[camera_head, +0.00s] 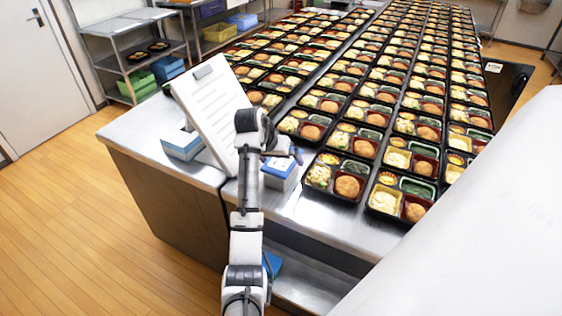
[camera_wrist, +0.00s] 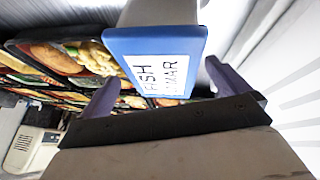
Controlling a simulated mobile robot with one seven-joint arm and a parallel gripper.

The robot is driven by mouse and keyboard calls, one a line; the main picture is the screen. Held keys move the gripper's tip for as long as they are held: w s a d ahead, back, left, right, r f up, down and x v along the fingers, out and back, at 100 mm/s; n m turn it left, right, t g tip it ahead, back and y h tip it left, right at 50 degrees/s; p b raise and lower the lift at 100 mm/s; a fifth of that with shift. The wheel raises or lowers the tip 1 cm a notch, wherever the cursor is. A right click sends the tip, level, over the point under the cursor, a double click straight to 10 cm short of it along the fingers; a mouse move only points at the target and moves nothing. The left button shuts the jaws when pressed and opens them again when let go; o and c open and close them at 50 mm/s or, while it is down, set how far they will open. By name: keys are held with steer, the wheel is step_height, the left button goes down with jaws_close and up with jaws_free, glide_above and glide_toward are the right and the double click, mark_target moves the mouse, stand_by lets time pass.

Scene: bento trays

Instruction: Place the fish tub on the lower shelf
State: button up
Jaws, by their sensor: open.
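The tub with a blue lid (camera_wrist: 130,42) carries a white label on which "FISH" reads, in the wrist view. It also shows in the head view as a blue and white box (camera_head: 283,172) on the near edge of the steel table, partly hidden by my arm. My gripper (camera_wrist: 165,88) is open, with its two purple fingers on either side of the tub's blue lid. I cannot tell whether they touch it. In the head view my gripper (camera_head: 288,153) is just above the tub. A low steel shelf (camera_head: 315,283) shows under the table's front edge.
A white sheet on a stand (camera_head: 213,110) rises just left of my gripper, with another blue and white box (camera_head: 182,143) beside it. Rows of filled bento trays (camera_head: 345,178) cover the steel table (camera_head: 150,125) to the right. A blue item (camera_head: 272,263) shows low beside my arm.

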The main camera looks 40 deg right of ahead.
steer(key=v, duration=1)
steer(key=shift+a+r+p, duration=0.2)
steer(key=shift+r+p, duration=0.1)
steer(key=shift+r, duration=0.05)
